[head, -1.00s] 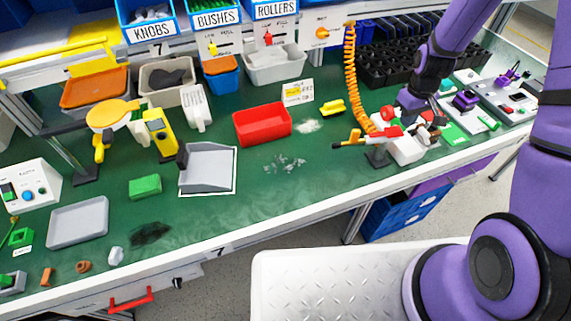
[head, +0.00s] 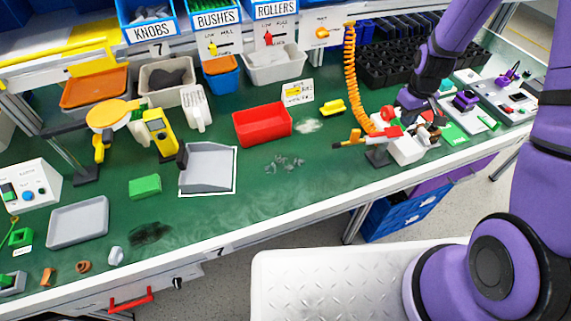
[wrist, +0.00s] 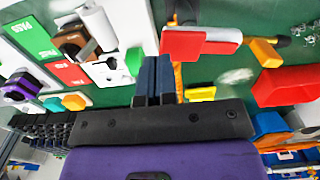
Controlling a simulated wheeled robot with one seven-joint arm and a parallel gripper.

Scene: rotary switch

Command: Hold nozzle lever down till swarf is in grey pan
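The air nozzle, with a red body (head: 385,133) and a yellow-orange tip (head: 345,143), sits on a white block at the right of the bench and points left. An orange coiled hose (head: 351,75) rises from it. Grey swarf (head: 285,163) lies loose on the green bench left of the tip. The grey pan (head: 207,165) stands further left on a white-edged square, apart from the swarf. My gripper (wrist: 154,75) has its dark blue fingers together, beside the nozzle's red body (wrist: 200,42), with nothing visible between them. Whether they touch the lever is unclear.
A red bin (head: 262,124) stands behind the swarf, with pale powder (head: 308,125) and a yellow brush (head: 332,106) beside it. A green block (head: 145,185) and a grey tray (head: 78,222) lie left of the pan. The bench between swarf and pan looks clear.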

